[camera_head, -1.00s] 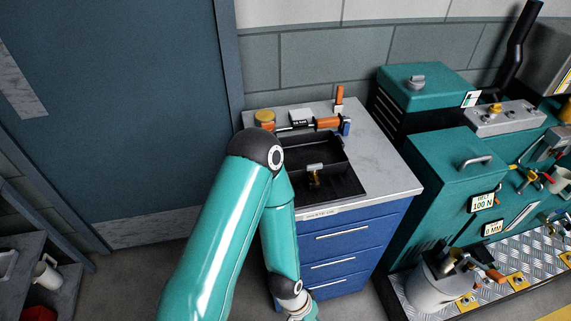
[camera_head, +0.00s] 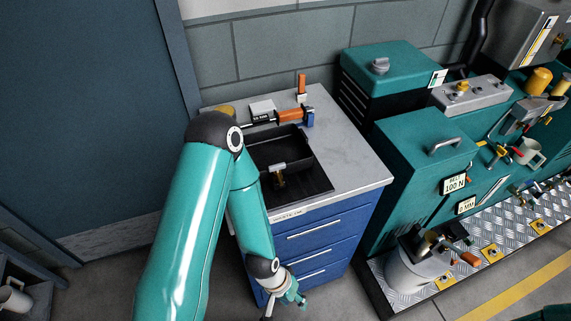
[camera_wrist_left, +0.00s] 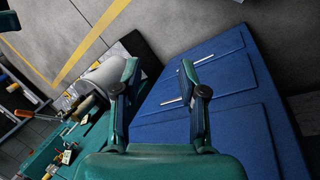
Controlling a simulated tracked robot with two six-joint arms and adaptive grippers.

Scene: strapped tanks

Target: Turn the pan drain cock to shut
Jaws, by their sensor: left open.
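A black pan (camera_head: 268,150) is set in the grey top of the blue drawer cabinet. A small brass fitting with a pale handle (camera_head: 279,177), which looks like the drain cock, stands at the pan's inner ledge. Its exact handle position is too small to tell. My left gripper (camera_head: 292,296) hangs low in front of the blue drawers, below and apart from the pan. In the left wrist view my left gripper (camera_wrist_left: 158,82) is open and empty, with the drawer fronts beyond its fingers. The cock is not in the wrist view. My right gripper is not in view.
The blue cabinet (camera_head: 318,242) has a clear strip of grey top to the right of the pan. Orange-handled tools (camera_head: 290,115) lie behind the pan. A teal machine (camera_head: 420,150) and a pale bucket (camera_head: 407,270) stand to the right.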

